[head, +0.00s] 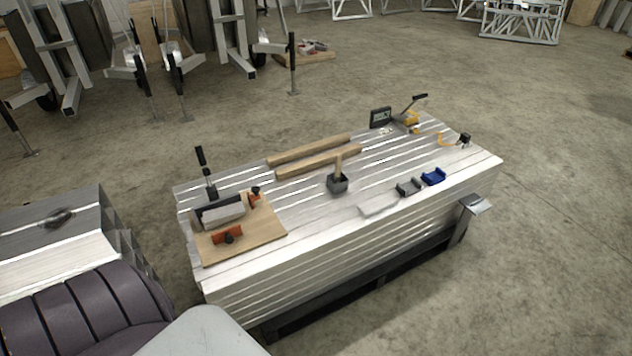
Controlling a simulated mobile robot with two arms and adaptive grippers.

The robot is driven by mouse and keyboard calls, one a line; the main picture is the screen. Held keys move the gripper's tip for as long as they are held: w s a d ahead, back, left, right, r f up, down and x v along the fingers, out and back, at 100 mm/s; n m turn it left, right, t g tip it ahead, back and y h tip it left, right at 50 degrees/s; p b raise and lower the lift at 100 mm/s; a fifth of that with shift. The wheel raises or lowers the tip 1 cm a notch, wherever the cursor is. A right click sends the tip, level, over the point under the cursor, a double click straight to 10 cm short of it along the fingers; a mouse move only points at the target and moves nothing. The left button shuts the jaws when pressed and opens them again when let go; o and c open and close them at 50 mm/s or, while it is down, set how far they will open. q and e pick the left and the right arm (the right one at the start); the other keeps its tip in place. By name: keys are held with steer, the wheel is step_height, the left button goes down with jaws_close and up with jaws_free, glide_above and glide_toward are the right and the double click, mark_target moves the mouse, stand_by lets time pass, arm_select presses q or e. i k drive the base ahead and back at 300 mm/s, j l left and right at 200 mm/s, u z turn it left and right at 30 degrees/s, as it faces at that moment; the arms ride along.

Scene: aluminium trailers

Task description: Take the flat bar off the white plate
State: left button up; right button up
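A small pale flat piece (379,204), which may be the white plate, lies near the front edge of the stack of aluminium planks (330,222). It is small in the picture, and I cannot make out a separate flat bar on it. Neither of my grippers is in the head view.
Grey (407,187) and blue (433,177) holders sit right of the pale piece. A dark block with a wooden handle (338,184), wooden bars (310,150) and a board with clamps (268,238) also lie on the stack. Concrete floor is clear to the right.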

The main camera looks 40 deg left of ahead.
mark_target(374, 205)
steer(key=u, duration=0.8)
steer(key=i+j+z, duration=0.1)
steer(key=i+z, duration=0.15)
steer(key=i, duration=1.15)
